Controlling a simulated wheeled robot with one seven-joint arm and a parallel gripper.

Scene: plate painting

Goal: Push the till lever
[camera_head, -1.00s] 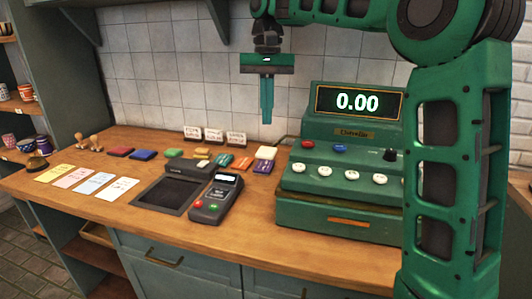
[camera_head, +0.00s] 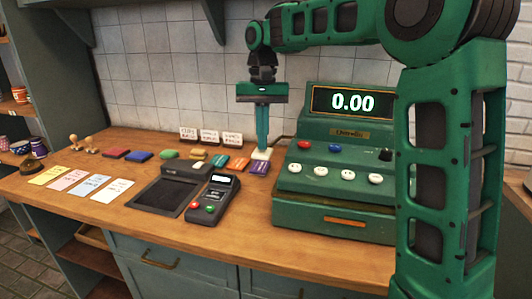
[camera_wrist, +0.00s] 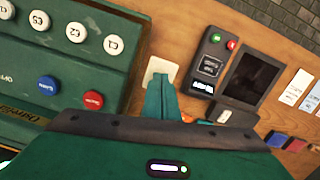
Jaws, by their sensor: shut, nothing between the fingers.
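The green till (camera_head: 335,205) stands at the right of the counter, its display reading 0.00. A small black knob (camera_head: 385,155) sits on its upper right, partly hidden by my arm; I cannot tell if it is the lever. My gripper (camera_head: 262,147) is shut and empty, pointing down just left of the till. Its green fingers (camera_wrist: 160,88) show in the wrist view over a white square (camera_wrist: 160,71) on the counter; I cannot tell if they touch it. The till's red button (camera_wrist: 93,100) and blue button (camera_wrist: 48,85) lie left of the fingers there.
A card reader (camera_head: 214,198) and a dark tray (camera_head: 165,196) lie on the counter left of the till. Several coloured pads and paper cards (camera_head: 112,189) lie farther left. Small signs (camera_head: 210,136) stand at the back by the tiled wall.

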